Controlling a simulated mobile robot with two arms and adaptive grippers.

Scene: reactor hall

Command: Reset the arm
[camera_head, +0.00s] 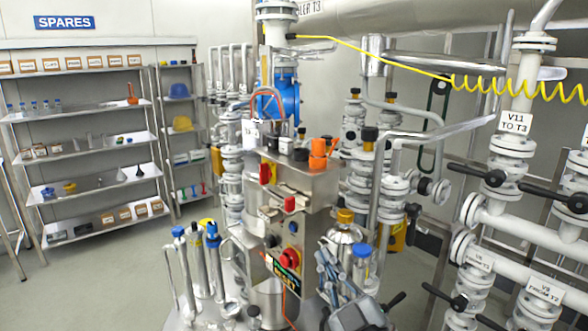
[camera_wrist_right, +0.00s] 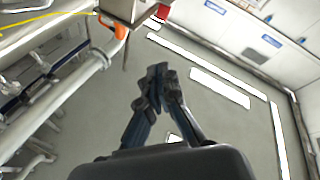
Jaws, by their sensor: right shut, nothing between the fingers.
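My right gripper (camera_head: 326,262) is at the bottom middle of the head view, in front of the control box (camera_head: 290,225) and beside a steel flask with a yellow cap (camera_head: 345,240). My left gripper is not in either view.
Pipes with black valve handles (camera_head: 495,178) fill the right side, and a yellow coiled hose (camera_head: 460,80) crosses above. Steel cylinders (camera_head: 215,265) stand left of the control box. Spares shelves (camera_head: 90,150) stand at the back left. Floor (camera_head: 90,280) at lower left is clear.

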